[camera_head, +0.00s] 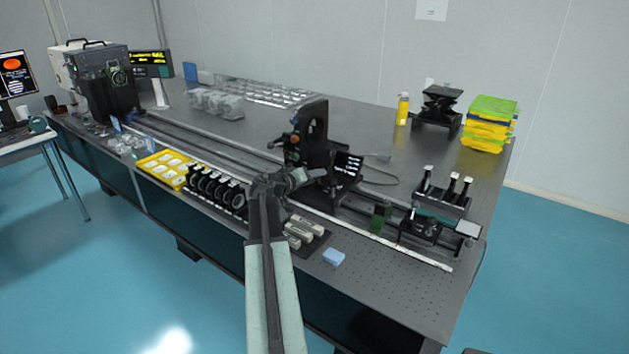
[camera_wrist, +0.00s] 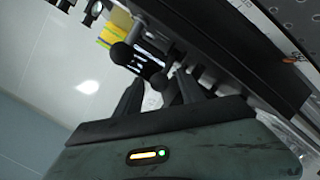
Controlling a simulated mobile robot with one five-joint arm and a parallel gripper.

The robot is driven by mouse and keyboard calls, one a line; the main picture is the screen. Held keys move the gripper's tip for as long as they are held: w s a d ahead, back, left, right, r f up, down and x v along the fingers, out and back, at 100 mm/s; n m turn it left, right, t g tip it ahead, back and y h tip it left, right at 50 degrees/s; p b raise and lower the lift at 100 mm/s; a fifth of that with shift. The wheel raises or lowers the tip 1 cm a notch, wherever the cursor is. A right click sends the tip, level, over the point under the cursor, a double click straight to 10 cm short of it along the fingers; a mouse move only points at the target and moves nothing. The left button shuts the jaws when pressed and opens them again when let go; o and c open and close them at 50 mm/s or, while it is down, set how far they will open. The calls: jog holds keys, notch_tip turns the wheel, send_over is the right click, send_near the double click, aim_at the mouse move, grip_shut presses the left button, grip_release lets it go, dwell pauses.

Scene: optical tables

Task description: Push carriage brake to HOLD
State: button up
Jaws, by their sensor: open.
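A black carriage (camera_head: 318,192) stands on the long rail, carrying a tall upright mount with a round opening (camera_head: 313,125) and a small dark display with white text (camera_head: 347,167). My gripper (camera_head: 312,176) is at the carriage's near side and hides part of it. In the wrist view my gripper (camera_wrist: 160,88) has its two dark fingers apart. A round black knob (camera_wrist: 122,53) on a dark arm shows just past the fingertips, with a second dark knob (camera_wrist: 160,80) between them. I cannot tell which part is the brake, its setting, or whether a finger touches it.
The rail (camera_head: 402,250) runs along the optical table. A black rack of round optics (camera_head: 215,190) and a yellow tray (camera_head: 165,168) lie to the left. Pale blocks (camera_head: 300,232) and a light blue block (camera_head: 333,257) are near the front edge. A three-post stage (camera_head: 442,203) stands right.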

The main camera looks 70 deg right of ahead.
jog(key=shift+s+d+f, duration=0.15)
jog(key=shift+s+d, duration=0.05)
jog(key=shift+d, duration=0.35)
grip_shut()
jog(key=shift+a, duration=0.1)
